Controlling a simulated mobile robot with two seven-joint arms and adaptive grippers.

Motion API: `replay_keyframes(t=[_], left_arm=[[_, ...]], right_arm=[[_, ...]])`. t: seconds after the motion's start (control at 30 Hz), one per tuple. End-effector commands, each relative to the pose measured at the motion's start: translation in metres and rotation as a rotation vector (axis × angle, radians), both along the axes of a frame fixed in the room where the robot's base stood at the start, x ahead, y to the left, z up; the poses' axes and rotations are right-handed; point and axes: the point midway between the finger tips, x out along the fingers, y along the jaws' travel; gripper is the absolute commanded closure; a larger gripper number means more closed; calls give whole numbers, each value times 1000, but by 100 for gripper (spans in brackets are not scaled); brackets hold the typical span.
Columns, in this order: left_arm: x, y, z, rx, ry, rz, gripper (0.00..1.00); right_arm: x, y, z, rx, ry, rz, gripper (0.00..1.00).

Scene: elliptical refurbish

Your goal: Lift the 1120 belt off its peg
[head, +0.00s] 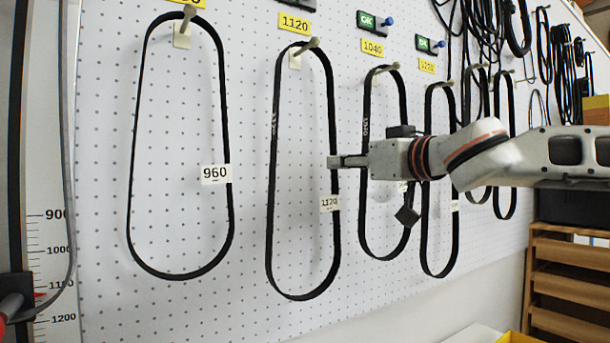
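The 1120 belt (271,190) is a long black loop hanging from its peg (314,43) on the white pegboard, below the yellow 1120 label (294,24). A white 1120 tag (330,203) is on its right strand. My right gripper (335,162) comes in from the right, and its fingertips overlap the belt's right strand just above the tag. The fingers show edge-on, so I cannot tell whether they are open or shut on the strand. My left gripper is not in view.
The 960 belt (132,150) hangs to the left. The 1040 belt (366,190) and another belt (426,220) hang close on the right, partly behind my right arm. A ruler scale (55,260) stands at the far left. A wooden rack (565,290) is at lower right.

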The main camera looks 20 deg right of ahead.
Motion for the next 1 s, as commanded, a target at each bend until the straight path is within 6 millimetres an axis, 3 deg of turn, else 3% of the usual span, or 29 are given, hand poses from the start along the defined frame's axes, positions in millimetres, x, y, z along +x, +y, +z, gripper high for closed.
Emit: replay_keyframes(t=[0.3,0.6,0.63,0.7,0.73,1.0], left_arm=[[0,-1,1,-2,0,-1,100],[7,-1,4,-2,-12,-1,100],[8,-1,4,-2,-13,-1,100],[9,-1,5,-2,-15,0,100],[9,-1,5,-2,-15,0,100],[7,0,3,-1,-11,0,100]], right_arm=[[38,8,2,0,2,0,77],[41,8,3,0,0,0,77],[41,8,3,0,0,0,80],[41,8,3,0,0,-1,98],[41,8,3,0,0,-1,100],[41,8,3,0,-1,-1,100]])
